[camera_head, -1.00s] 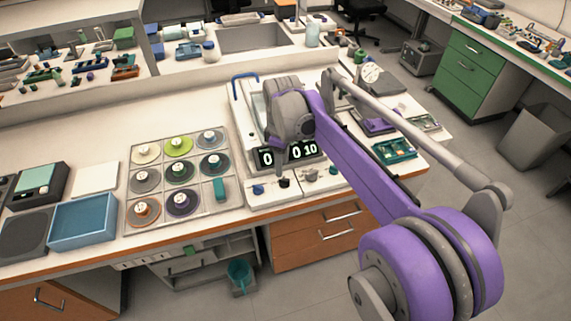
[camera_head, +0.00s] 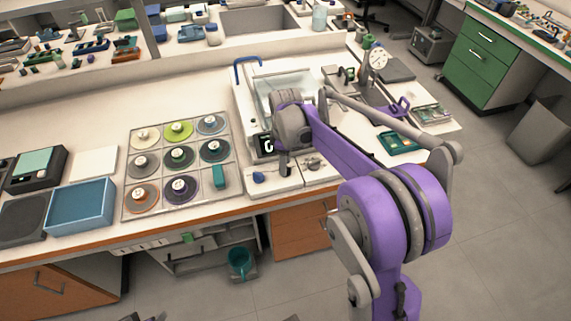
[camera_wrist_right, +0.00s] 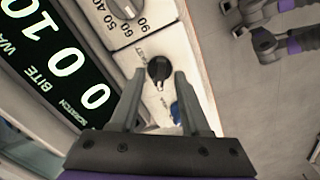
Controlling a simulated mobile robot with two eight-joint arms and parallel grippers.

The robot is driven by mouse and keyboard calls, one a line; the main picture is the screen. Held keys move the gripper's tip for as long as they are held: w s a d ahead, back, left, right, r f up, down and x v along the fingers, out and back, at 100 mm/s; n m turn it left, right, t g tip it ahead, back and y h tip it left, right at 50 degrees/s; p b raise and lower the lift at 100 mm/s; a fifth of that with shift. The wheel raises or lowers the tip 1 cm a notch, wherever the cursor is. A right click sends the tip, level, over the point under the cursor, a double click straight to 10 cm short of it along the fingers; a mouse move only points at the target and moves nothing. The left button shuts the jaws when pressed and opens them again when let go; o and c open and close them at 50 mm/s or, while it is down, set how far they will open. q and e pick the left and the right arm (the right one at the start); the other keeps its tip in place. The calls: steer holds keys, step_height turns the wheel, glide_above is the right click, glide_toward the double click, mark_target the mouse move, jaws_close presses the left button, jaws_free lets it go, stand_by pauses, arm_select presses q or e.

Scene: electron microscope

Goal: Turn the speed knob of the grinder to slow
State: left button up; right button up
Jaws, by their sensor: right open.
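The grinder (camera_head: 245,115) is a white bench machine with a lit display and a row of knobs along its front. In the right wrist view, a black knob (camera_wrist_right: 158,68) with a white pointer mark sits on the white panel; its small label is not legible. My right gripper (camera_wrist_right: 161,76) is open, with one fingertip on each side of the black knob; I cannot tell whether they touch it. In the head view, my right gripper (camera_head: 283,167) is low over the front panel and hides this knob. My left gripper is not in view.
A blue knob (camera_wrist_right: 176,112) is close to the right finger, and a grey numbered dial (camera_wrist_right: 125,8) lies beyond. A tray (camera_head: 128,207) of several discs stands left of the grinder. A green tray (camera_head: 400,142) lies to the right. The floor in front is open.

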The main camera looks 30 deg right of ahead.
steer(key=shift+f, duration=0.4)
jaws_close()
stand_by(0.4)
steer(key=m, duration=0.5)
steer(key=shift+m, duration=0.4)
steer(key=m, duration=0.5)
steer(key=shift+m, duration=0.6)
